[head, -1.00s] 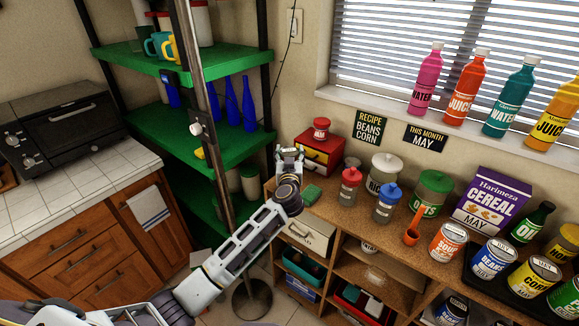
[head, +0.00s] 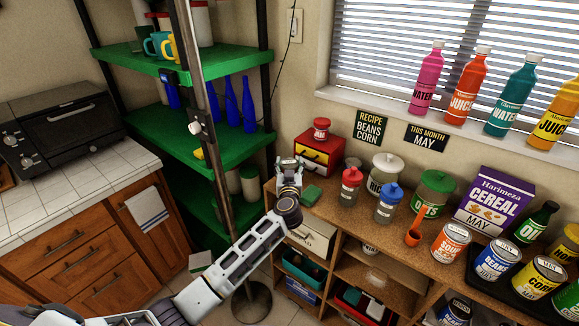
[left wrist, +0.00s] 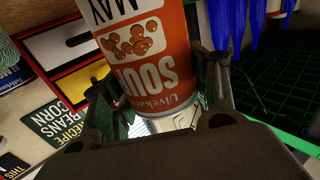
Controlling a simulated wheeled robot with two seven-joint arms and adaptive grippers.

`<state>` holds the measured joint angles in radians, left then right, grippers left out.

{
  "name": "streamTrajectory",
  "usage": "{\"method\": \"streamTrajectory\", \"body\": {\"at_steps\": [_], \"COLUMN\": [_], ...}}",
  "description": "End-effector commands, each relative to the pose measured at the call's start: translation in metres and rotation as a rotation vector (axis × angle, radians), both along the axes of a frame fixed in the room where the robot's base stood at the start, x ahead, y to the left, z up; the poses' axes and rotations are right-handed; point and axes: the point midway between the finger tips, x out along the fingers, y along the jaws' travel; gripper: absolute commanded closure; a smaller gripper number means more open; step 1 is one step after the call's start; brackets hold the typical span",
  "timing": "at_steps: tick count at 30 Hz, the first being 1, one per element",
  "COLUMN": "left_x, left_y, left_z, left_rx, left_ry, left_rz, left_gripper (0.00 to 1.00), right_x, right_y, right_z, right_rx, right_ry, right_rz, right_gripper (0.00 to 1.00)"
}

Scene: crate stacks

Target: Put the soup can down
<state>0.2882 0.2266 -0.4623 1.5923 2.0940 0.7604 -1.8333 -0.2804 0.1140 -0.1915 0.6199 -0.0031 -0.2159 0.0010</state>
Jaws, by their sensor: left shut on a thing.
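The soup can (left wrist: 155,55), orange-red with a white band, fills the upper middle of the left wrist view. Its lettering reads upside down there. My left gripper (head: 289,167) is shut on it, with a finger on each side of the can. In the head view the gripper is over the left end of the wooden shelf unit, and I cannot make out the held can there. Whether its base touches anything is hidden. A second soup can (head: 451,244) stands on the shelf top farther right. My right gripper is not in view.
Beside the gripper are a red and yellow drawer box (head: 317,157), a green sponge (head: 311,195) and a red-lidded bottle (head: 350,187). The green rack (head: 162,137) stands left. A bare strip of shelf top (head: 340,220) lies in front of the bottles.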

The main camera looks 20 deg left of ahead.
Motion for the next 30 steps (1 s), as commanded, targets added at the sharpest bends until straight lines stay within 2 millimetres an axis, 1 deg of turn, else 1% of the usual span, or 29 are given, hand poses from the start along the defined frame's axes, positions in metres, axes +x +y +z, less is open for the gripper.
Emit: {"method": "streamTrajectory", "body": {"at_steps": [1, 5, 6, 12, 20, 26, 30], "left_x": [0.0, 0.0, 0.0, 0.0, 0.0, -0.011, -0.023], "left_y": [0.0, 0.0, 0.0, 0.0, 0.0, -0.003, -0.007], "left_z": [0.0, 0.0, 0.0, 0.0, 0.002, 0.002, 0.002], "left_rx": [0.0, 0.0, 0.0, 0.0, -0.001, 0.0, 0.0], "left_ry": [0.0, 0.0, 0.0, 0.0, -0.001, 0.001, 0.001], "left_rz": [0.0, 0.0, 0.0, 0.0, 0.0, 0.0, -0.001], "left_gripper": [0.39, 0.22, 0.2, 0.2, 0.2, 0.2, 0.2], "right_x": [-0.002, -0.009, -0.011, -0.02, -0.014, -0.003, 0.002], "right_y": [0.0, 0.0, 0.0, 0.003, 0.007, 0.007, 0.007], "right_z": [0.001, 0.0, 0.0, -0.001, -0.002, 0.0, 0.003], "right_rx": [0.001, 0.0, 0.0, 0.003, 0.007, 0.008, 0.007], "right_ry": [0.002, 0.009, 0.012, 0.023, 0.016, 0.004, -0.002], "right_rz": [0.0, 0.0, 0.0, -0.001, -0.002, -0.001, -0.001], "right_gripper": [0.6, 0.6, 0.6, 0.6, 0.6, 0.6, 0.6]}}
